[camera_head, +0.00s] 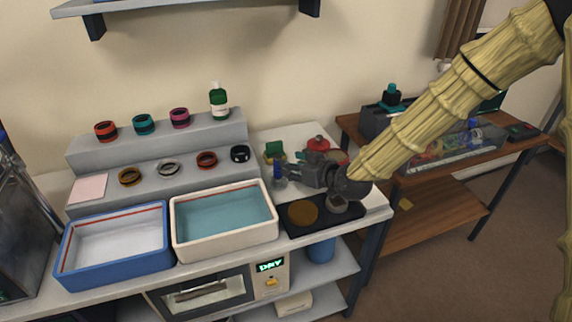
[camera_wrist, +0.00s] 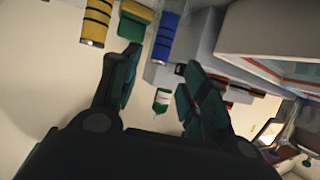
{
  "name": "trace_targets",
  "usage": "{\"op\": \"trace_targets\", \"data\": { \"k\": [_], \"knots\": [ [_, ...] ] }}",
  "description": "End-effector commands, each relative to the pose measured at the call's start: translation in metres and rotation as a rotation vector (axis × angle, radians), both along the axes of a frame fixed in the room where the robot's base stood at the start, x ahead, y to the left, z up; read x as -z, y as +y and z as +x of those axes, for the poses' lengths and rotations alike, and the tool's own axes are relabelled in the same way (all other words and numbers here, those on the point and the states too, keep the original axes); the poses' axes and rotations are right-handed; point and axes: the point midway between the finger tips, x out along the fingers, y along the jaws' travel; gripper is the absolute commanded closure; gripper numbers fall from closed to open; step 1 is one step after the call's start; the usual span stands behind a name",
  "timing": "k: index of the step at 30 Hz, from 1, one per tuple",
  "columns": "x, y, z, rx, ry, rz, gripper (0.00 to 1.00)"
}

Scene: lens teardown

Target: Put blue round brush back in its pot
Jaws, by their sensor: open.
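The blue round brush (camera_head: 277,170) shows as a small upright blue shape at the back of the white worktop, right of the stepped shelf. A pale, clear shape (camera_head: 280,184) is just below it, perhaps the pot; I cannot tell whether the brush is inside it. My gripper (camera_head: 284,170) is beside the blue brush. Its fingers are spread and empty in the wrist view (camera_wrist: 158,68).
A green and yellow sponge (camera_head: 274,148) and a yellow banded cylinder (camera_wrist: 95,22) are close by. A red-topped item (camera_head: 318,144) stands behind my gripper. A black mat (camera_head: 290,228) with a brown disc lies in front. A cream tub (camera_head: 177,242) is at left.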

Motion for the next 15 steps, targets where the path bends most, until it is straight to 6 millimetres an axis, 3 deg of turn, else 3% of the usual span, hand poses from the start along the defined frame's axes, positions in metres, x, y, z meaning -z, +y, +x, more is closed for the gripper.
{"op": "trace_targets", "data": {
  "k": [6,15],
  "knots": [
    [-0.011,-0.015,-0.021,0.0,-0.001,0.001,0.55],
    [-0.015,-0.021,-0.03,0.0,-0.001,0.001,0.55]
  ]
}}
